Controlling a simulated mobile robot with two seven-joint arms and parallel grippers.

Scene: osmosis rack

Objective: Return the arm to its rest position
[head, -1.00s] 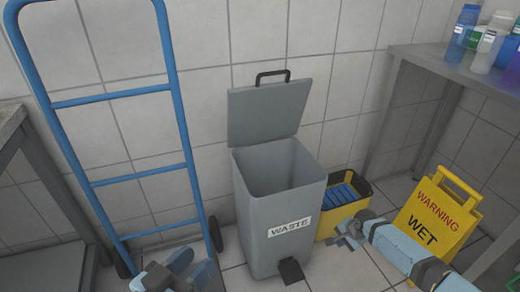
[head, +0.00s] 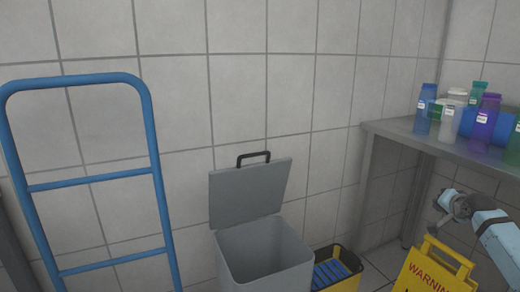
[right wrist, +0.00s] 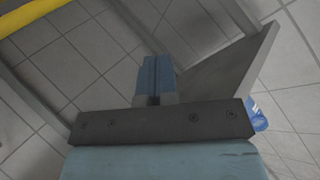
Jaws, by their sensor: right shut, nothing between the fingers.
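My right gripper (head: 447,203) is at the right of the head view, in front of the metal shelf and above the yellow warning sign (head: 434,268). In the right wrist view its two blue-grey fingers (right wrist: 155,78) are together with nothing between them. It touches nothing that I can see. My left gripper is outside the head view.
A grey waste bin (head: 265,258) with its lid (head: 250,193) raised stands in the middle. A black and yellow crate (head: 345,282) is beside it. A blue hand truck (head: 95,180) stands left. The metal shelf (head: 440,145) holds several bottles (head: 484,121).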

